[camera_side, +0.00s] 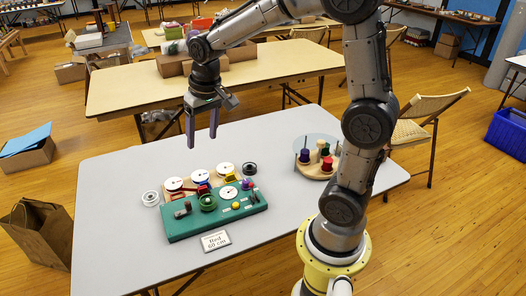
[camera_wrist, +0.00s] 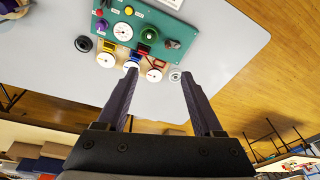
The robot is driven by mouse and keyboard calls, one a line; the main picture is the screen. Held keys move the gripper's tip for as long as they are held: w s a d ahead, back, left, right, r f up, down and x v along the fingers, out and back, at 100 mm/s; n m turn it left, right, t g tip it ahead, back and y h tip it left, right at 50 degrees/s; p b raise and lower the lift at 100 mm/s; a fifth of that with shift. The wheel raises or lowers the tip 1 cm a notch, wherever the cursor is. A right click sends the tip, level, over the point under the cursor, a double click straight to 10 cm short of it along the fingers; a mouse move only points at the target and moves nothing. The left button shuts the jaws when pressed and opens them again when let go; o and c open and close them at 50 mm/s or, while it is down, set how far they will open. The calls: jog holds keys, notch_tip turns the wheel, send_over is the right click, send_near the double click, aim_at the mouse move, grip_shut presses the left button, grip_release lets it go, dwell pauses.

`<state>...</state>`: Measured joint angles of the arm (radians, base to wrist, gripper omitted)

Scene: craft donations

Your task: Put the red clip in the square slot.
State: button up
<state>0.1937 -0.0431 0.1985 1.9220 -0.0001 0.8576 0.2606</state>
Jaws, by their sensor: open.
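A small red piece (camera_side: 203,189), which looks like the red clip, sits at the back edge of the green board (camera_side: 178,231), in front of the white-faced round pieces. In the wrist view a red piece (camera_wrist: 144,49) shows beside the board (camera_wrist: 183,38); its exact shape is too small to tell. I cannot make out which opening is the square slot. My gripper (camera_side: 202,140) is open and empty, pointing down well above the table, behind the board. In the wrist view its two fingers (camera_wrist: 159,75) are spread apart, with nothing between them.
The board carries a green knob (camera_side: 208,202), a dial (camera_side: 228,193) and a yellow button (camera_side: 236,206). A white ring (camera_side: 151,198) and a dark round piece (camera_side: 249,168) flank the row. A wooden tray (camera_side: 310,174) with spools sits right.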

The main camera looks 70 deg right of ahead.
jog(key=s+a+r+n+t, duration=0.1)
jog(key=s+a+r+n, duration=0.1)
jog(key=s, duration=0.7)
jog(key=s+a+r+n+t, duration=0.2)
jog(key=s+a, duration=0.3)
jog(key=s, duration=0.5)
jog(key=shift+n, duration=0.6)
dwell(0.4)
